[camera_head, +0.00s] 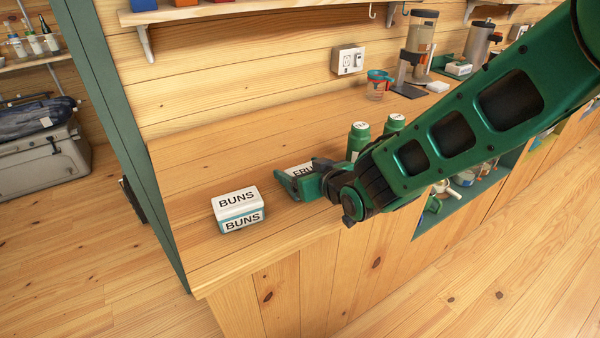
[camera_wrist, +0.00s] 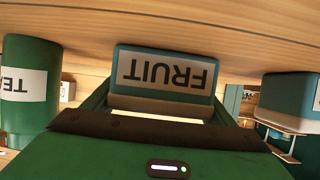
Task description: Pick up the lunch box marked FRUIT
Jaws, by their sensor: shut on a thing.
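The lunch box marked FRUIT (camera_head: 299,170) is on the wooden counter, partly hidden by my green gripper (camera_head: 292,184). In the wrist view the FRUIT box (camera_wrist: 165,62) has a white label, upside down there, and sits between my gripper's fingers (camera_wrist: 160,108). My gripper is shut on it. I cannot tell whether the box is touching the counter or slightly above it. A white and blue lunch box marked BUNS (camera_head: 238,210) stands apart, to the left and nearer the counter's front edge.
Two green bottles (camera_head: 358,138) stand behind my arm; one labelled TEA (camera_wrist: 24,85) shows at left in the wrist view. A red-and-blue measuring cup (camera_head: 378,84) and a dispenser (camera_head: 416,50) stand farther back. The counter (camera_head: 210,155) is bare behind the BUNS box.

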